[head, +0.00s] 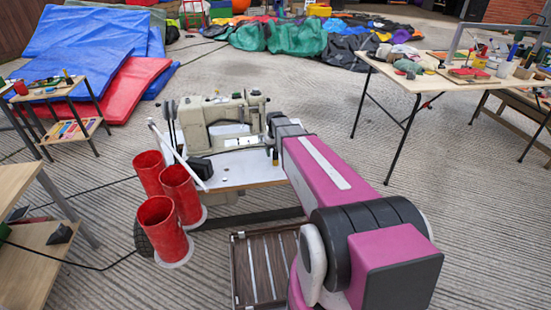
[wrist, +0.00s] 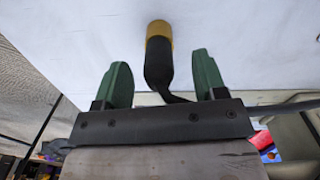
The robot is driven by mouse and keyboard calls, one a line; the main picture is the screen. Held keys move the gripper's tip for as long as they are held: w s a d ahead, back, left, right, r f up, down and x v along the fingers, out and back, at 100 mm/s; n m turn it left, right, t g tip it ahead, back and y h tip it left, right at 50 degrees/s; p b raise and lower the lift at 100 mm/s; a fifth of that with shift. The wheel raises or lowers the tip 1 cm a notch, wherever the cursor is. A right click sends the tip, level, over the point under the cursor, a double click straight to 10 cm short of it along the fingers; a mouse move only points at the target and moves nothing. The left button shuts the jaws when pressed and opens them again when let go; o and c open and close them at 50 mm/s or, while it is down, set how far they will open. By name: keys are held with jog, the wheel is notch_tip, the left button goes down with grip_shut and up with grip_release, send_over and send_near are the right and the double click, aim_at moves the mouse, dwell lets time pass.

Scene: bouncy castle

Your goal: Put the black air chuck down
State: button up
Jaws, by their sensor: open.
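In the wrist view a black air chuck (wrist: 158,62) with a yellow end lies against a white surface (wrist: 60,30), which looks like the top of the sewing table (head: 240,178). A dark hose seems to run from its near end toward the right, partly hidden behind my gripper. My gripper (wrist: 162,72) is open, with one green finger on each side of the chuck. A gap shows between the chuck and each finger.
A sewing machine (head: 225,120) stands on the same table, close to my gripper. Several red cylinders (head: 180,195) stand at the table's left front. A slatted wooden item (head: 262,268) is below my arm. A cluttered work table (head: 420,85) stands at right. Grey floor lies open between.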

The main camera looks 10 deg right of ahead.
aim_at(276, 155)
notch_tip(276, 155, down, 3)
jog(key=shift+w+d+f, duration=0.1)
jog(key=shift+w+f, duration=0.05)
jog(key=c, duration=1.1)
jog(key=shift+r, duration=0.65)
jog(key=r, duration=0.2)
jog(key=s+a+r, duration=0.1)
jog(key=shift+r, duration=0.4)
jog(key=s+a+r, duration=0.5)
jog(key=a, duration=0.3)
jog(key=shift+m, duration=0.9)
jog(key=s+d+r, duration=0.2)
jog(key=d+r, duration=0.1)
jog(key=r, duration=0.4)
jog(key=s+d+r, duration=0.2)
jog(key=d+r, duration=0.1)
jog(key=r, duration=0.5)
jog(key=s+d+r, duration=0.2)
jog(key=r, duration=0.6)
jog(key=shift+s+d+r, duration=0.2)
jog(key=shift+s+d, duration=0.05)
jog(key=shift+d, duration=0.15)
